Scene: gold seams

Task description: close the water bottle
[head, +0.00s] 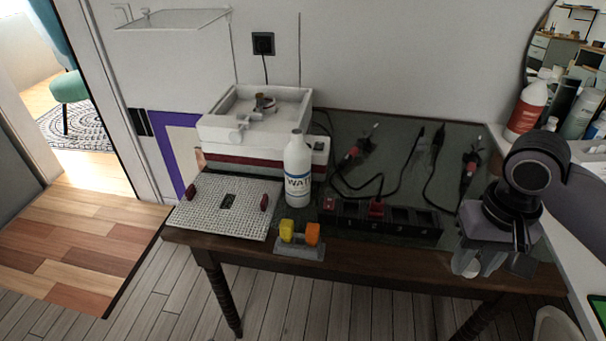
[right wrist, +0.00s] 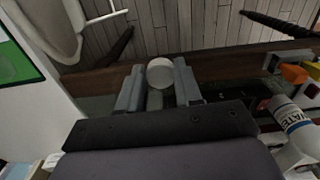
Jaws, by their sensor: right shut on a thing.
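The white water bottle (head: 298,172) stands upright on the dark table, left of its middle, with a blue label reading "WAT". Its top is a narrow white neck with no separate cap that I can make out. My right gripper (head: 480,262) is at the table's front right, well to the right of the bottle. It is shut on a small round white cap (right wrist: 160,72), held between the fingertips in the right wrist view. The cap (head: 459,264) also shows in the head view. The bottle (right wrist: 291,117) shows partly at the right edge of the right wrist view. My left gripper is not in view.
A power strip (head: 345,218) with a red plug and loose cables lie right of the bottle. A woven mat (head: 225,205), a white tray-like box (head: 215,132) and a stand with yellow and orange blocks (head: 287,232) surround it. Bottles, one red (head: 527,110), stand at far right.

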